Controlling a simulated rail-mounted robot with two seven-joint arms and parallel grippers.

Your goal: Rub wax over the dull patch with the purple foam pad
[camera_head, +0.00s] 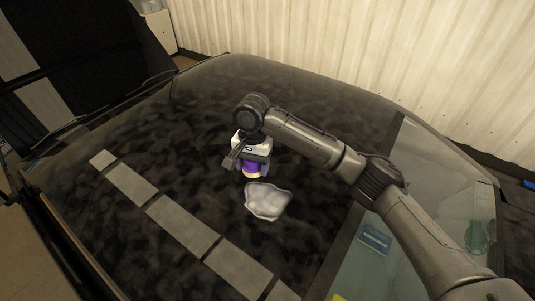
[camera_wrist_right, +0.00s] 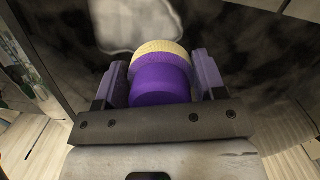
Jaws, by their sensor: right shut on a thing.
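The purple foam pad (camera_head: 251,169) is held in my right gripper (camera_head: 252,170), above the dark car bonnet (camera_head: 190,120). In the right wrist view the pad (camera_wrist_right: 160,80) has a purple body and a pale yellow face, and sits between the two fingers of my right gripper (camera_wrist_right: 160,85). The dull patch (camera_head: 267,201) is a pale, whitish irregular area on the bonnet, just nearer than the pad in the head view. It also shows in the right wrist view (camera_wrist_right: 130,28), beyond the pad. I cannot tell whether the pad touches the bonnet. My left gripper is not in view.
A row of grey rectangles (camera_head: 183,226) runs along the left of the bonnet. The windscreen (camera_head: 420,165) is at the right, with a blue card (camera_head: 375,238) behind or on it. A corrugated wall (camera_head: 370,60) stands behind the car. The bonnet around the patch is clear.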

